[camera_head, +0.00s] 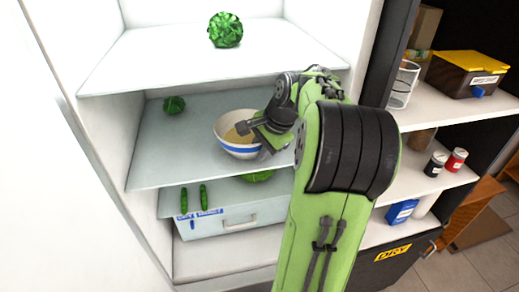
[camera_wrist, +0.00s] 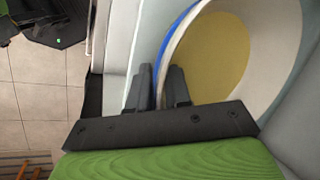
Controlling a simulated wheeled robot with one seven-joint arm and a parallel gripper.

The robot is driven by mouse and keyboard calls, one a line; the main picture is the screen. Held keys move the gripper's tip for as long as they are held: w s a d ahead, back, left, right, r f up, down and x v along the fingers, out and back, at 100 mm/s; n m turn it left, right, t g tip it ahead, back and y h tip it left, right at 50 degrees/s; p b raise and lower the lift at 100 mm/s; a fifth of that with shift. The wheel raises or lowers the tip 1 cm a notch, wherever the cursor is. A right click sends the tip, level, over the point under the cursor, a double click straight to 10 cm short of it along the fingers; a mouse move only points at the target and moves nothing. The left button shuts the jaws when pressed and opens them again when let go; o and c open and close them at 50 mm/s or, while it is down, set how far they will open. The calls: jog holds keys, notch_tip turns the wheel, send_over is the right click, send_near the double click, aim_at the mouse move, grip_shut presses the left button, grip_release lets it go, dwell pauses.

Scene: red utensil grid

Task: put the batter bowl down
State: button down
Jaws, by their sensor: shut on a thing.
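The batter bowl (camera_head: 235,147) is white with a blue band and holds tan batter. In the head view it is at the middle shelf (camera_head: 180,150) of the open fridge, and looks upright. Whether its base touches the shelf I cannot tell. My gripper (camera_head: 243,128) is at the bowl's right side, shut on its rim. In the wrist view the two dark fingers of my gripper (camera_wrist: 158,78) pinch the rim of the bowl (camera_wrist: 272,25), with the batter to the right. My arm hides part of the shelf's right side.
A leafy green head (camera_head: 174,104) sits at the back left of the same shelf, and another (camera_head: 225,30) on the shelf above. Below are two cucumbers (camera_head: 194,198) and a drawer (camera_head: 230,219). The shelf left of the bowl is clear. Open shelving (camera_head: 450,105) stands at right.

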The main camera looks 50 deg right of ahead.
jog(key=shift+f, duration=0.15)
jog(key=c, duration=1.1)
grip_release()
